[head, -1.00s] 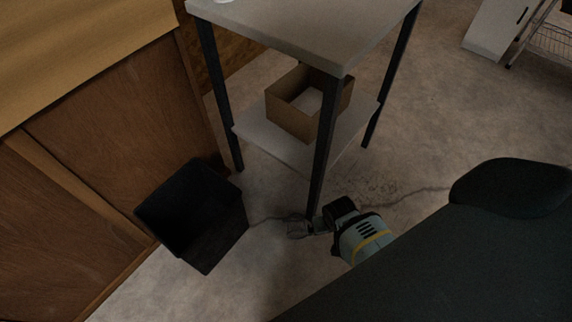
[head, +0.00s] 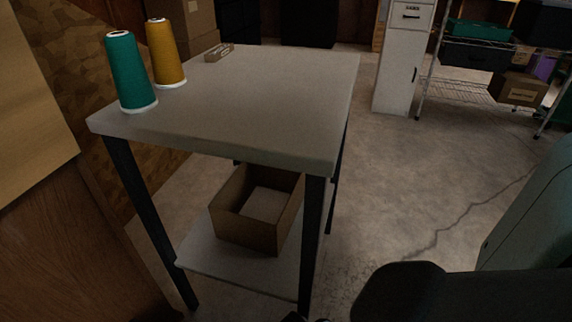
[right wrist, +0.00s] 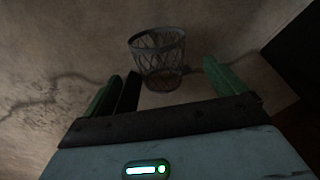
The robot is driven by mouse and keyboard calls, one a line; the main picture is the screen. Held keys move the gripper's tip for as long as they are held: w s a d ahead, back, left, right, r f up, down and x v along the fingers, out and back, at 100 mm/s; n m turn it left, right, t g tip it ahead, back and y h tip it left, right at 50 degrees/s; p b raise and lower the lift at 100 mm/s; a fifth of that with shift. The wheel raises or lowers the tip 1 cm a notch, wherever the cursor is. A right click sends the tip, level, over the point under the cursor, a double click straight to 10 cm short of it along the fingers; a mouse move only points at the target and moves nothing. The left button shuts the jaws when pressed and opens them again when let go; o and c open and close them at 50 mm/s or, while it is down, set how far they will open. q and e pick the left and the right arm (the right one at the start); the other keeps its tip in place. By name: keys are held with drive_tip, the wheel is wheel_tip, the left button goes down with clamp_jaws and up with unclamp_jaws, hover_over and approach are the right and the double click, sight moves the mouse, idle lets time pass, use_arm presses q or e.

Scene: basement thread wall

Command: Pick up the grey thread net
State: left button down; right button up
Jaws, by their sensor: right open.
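The grey thread net (right wrist: 158,50) is an open mesh tube with a solid rim. In the right wrist view it is on the floor, ahead of my right gripper (right wrist: 162,78). The gripper's green fingers are spread wide on either side of the net in the picture, with nothing held between them. I cannot tell how much depth separates net and fingertips. In the head view the net is out of sight below the frame. My left gripper is in neither view.
A grey table (head: 250,100) bears a teal thread cone (head: 128,72) and a yellow one (head: 166,55). An open cardboard box (head: 255,210) sits on its lower shelf. A white cabinet (head: 402,60) and wire shelving (head: 470,92) stand behind. Floor right of the table is clear.

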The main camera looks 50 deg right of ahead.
drive_tip(key=shift+f, duration=0.4)
drive_tip(key=shift+w, duration=0.1)
wheel_tip(320, 180, down, 5)
drive_tip(key=b, duration=0.3)
drive_tip(key=shift+f+b, duration=0.1)
drive_tip(key=shift+b, duration=0.3)
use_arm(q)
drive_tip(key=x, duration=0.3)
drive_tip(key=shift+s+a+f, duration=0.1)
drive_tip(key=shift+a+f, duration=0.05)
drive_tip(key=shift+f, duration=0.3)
use_arm(e)
drive_tip(key=c, duration=1)
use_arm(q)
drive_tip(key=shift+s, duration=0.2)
